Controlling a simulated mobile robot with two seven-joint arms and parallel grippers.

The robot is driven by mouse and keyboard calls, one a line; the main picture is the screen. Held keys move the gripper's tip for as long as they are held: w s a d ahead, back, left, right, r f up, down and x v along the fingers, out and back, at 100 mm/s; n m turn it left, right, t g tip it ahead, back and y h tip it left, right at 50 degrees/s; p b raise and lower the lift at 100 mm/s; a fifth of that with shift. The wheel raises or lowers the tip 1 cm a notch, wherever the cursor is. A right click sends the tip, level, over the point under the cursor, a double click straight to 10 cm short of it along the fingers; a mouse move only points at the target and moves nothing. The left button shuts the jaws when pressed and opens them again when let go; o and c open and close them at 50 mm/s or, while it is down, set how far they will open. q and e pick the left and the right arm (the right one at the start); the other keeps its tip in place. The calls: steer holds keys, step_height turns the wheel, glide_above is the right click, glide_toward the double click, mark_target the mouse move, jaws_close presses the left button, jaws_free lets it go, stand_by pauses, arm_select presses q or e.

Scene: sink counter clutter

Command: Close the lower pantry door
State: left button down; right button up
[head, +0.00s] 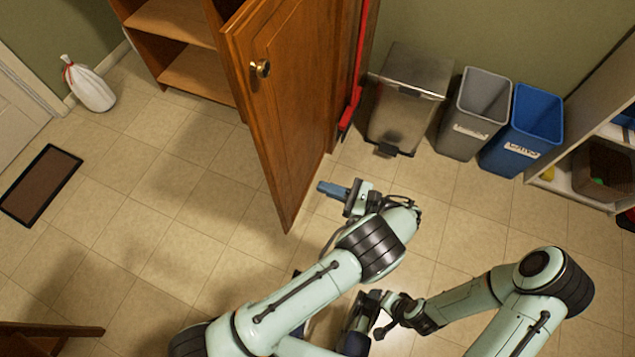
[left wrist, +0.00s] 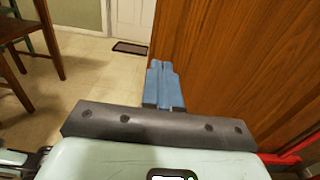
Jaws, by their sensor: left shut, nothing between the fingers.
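The lower pantry door (head: 300,95) is brown wood with a round brass knob (head: 260,68). It stands swung open, out from the wooden pantry (head: 185,25), whose shelves show to its left. My left gripper (head: 330,188) is shut and empty, with blue fingertips, just right of the door's lower part on the knob side. In the left wrist view the fingers (left wrist: 165,85) point forward beside the door face (left wrist: 235,70), near its free edge. I cannot tell whether they touch it. My right gripper (head: 362,312) is low, near the bottom middle, partly hidden; its fingers are unclear.
A red-handled tool (head: 355,85) stands right behind the door. A metal bin (head: 405,100), a grey bin (head: 475,115) and a blue bin (head: 525,130) line the wall. A white bag (head: 90,88) and a doormat (head: 42,185) lie left. The tiled floor left of the door is clear.

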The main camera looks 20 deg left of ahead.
mark_target(273, 170)
arm_select(q)
steer(key=a, duration=1.2)
steer(key=shift+w+a, duration=0.25)
steer(key=shift+a, duration=0.05)
steer(key=shift+a, duration=0.1)
